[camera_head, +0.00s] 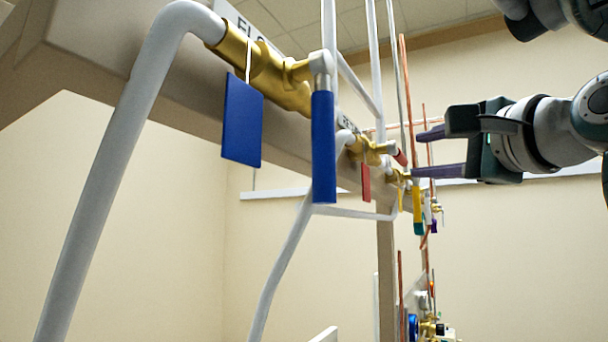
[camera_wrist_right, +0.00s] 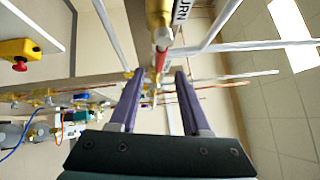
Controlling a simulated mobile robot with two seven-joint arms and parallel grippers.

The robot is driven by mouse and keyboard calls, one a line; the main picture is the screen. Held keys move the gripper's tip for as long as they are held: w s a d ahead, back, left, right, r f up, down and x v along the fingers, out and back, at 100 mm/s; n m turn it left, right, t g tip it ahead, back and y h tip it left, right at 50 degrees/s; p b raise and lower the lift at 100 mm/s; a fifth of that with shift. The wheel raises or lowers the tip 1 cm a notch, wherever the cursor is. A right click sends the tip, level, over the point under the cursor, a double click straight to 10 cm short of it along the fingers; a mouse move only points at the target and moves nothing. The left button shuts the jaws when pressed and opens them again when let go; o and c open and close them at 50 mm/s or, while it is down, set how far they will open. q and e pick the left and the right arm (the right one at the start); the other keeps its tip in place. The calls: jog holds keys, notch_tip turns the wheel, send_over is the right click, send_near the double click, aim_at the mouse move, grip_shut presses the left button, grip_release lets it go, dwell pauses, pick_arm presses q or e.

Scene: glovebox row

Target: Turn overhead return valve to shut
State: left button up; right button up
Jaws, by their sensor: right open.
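The return valve is a brass valve (camera_head: 368,150) on an overhead pipe, beyond the large blue-handled one. Its red lever (camera_head: 400,157) points toward my right gripper, and a red tag (camera_head: 366,183) hangs below. In the right wrist view the brass body (camera_wrist_right: 158,12) sits beside a label ending in "URN", with the red lever (camera_wrist_right: 160,61) below it. My right gripper (camera_head: 416,153) is open with purple fingers. Its fingertips (camera_wrist_right: 160,76) are either side of the lever's line, near its end; I cannot tell whether they touch it. My left gripper is out of view.
A larger brass valve (camera_head: 265,68) with a blue lever (camera_head: 323,145) and blue tag (camera_head: 242,122) is nearer. More small valves and thin copper pipes (camera_head: 404,90) stand beyond the gripper. White pipes run close by. A yellow box with a red button (camera_wrist_right: 20,58) shows at left.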

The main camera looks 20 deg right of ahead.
aim_at(405, 158)
jog(key=w, duration=0.4)
jog(key=w+r, duration=0.1)
jog(key=w, duration=0.1)
jog(key=shift+w+d, duration=0.25)
jog(key=shift+w, duration=0.15)
jog(key=shift+c, duration=0.3)
grip_shut()
dwell(0.7)
